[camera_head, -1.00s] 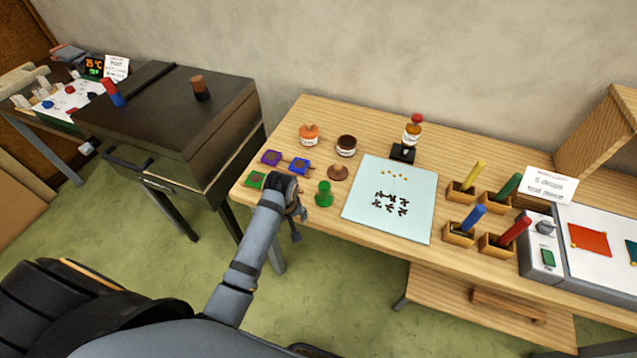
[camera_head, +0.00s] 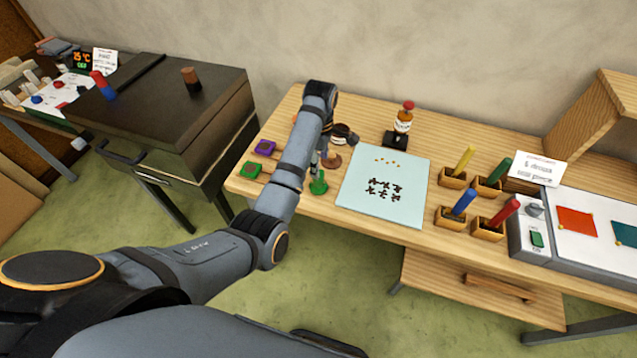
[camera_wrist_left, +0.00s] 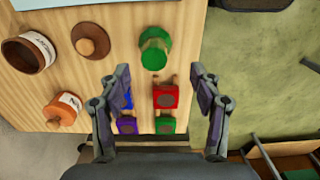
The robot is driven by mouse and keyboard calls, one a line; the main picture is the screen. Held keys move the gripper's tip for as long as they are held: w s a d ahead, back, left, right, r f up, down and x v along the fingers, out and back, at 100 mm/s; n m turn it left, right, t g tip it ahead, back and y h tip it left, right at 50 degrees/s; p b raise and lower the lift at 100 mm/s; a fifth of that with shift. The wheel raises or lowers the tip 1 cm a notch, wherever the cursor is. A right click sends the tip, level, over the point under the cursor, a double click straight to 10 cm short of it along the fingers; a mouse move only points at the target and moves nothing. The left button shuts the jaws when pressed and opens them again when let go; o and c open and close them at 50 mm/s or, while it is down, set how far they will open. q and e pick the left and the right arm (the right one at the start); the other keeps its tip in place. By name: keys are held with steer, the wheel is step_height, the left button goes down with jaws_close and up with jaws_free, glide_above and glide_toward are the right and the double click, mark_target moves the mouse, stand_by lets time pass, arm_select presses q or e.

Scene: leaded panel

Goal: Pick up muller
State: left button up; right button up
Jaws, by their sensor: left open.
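The green muller (camera_head: 318,184), a knobbed piece with a round base, stands on the wooden table just left of the pale glass sheet. It also shows in the left wrist view (camera_wrist_left: 155,47), beyond the fingertips and roughly between their lines. My left gripper (camera_wrist_left: 160,78) is open and empty, its two fingers spread apart. In the head view the gripper (camera_head: 320,153) hangs above the table just behind the muller, partly hidden by its own wrist. I cannot tell the exact gap to the muller. My right gripper is not in view.
Close by are a brown knobbed lid (camera_wrist_left: 90,40), an open dark jar (camera_wrist_left: 30,52), an orange lidded jar (camera_wrist_left: 62,110) and several coloured blocks (camera_wrist_left: 165,97). The pale sheet (camera_head: 384,208) bears small dark pieces. A dropper bottle (camera_head: 402,122) stands behind it.

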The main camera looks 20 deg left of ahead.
mark_target(318, 181)
arm_select(q)
steer(key=f, duration=0.2)
steer(key=shift+w+a+f, duration=0.1)
steer(key=shift+w+f, duration=0.1)
steer(key=shift+f, duration=0.1)
steer(key=f, duration=0.1)
steer(key=f+p, duration=0.1)
steer(key=f, duration=0.1)
steer(key=f+p, duration=0.1)
steer(key=f, duration=0.1)
steer(key=shift+w+a, duration=0.25)
steer(key=shift+w, duration=0.05)
jaws_close()
